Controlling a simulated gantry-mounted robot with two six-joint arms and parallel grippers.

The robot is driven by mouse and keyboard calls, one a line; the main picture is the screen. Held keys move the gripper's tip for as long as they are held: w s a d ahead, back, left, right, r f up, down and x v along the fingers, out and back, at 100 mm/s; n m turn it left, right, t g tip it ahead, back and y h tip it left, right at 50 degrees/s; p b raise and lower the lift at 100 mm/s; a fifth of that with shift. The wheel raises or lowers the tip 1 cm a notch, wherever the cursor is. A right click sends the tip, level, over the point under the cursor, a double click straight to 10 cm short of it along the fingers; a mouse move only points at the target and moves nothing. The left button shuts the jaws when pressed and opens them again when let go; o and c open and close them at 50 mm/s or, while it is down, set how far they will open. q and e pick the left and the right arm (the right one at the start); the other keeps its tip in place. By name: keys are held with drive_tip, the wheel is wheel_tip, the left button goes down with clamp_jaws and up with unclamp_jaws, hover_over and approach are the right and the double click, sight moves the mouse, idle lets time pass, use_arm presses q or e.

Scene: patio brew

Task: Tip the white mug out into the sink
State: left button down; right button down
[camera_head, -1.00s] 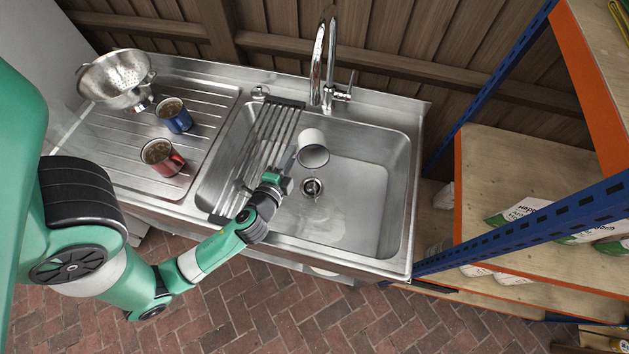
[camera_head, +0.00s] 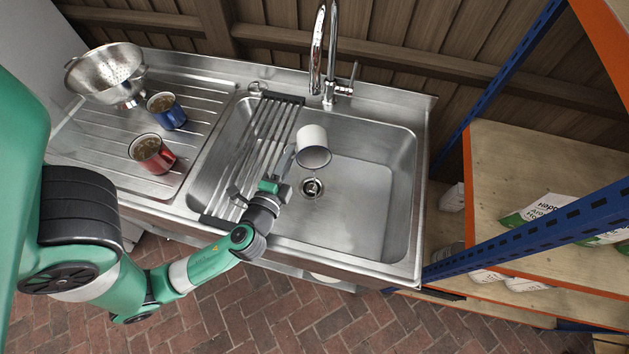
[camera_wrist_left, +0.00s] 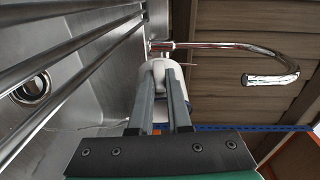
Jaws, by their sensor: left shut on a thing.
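The white mug (camera_head: 311,136) is tipped over, its open mouth facing down toward the front of the sink (camera_head: 372,210). It is above the basin, just behind the drain (camera_head: 312,188) in the head view. My left gripper (camera_head: 291,158) is shut on the mug from its left side. In the left wrist view both fingers (camera_wrist_left: 163,78) close on the white mug (camera_wrist_left: 150,76), which they partly hide. The inside of the mug looks greyish, and I see no clear stream from it. My right gripper is not in view.
A roll-up drying rack (camera_head: 262,150) spans the basin's left part. The blue mug (camera_head: 167,110), red mug (camera_head: 152,153) and colander (camera_head: 107,74) stand on the drainboard. The tap (camera_head: 322,55) rises behind the sink. Shelving (camera_head: 545,200) stands at the right.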

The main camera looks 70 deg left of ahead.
use_arm(q)
drive_tip(key=shift+d+r+y+b, duration=0.1)
drive_tip(key=shift+r+y+b, duration=0.45)
drive_tip(key=shift+b, duration=0.15)
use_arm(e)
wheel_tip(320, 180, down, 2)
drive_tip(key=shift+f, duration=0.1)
use_arm(q)
drive_tip(key=shift+m+t, duration=0.3)
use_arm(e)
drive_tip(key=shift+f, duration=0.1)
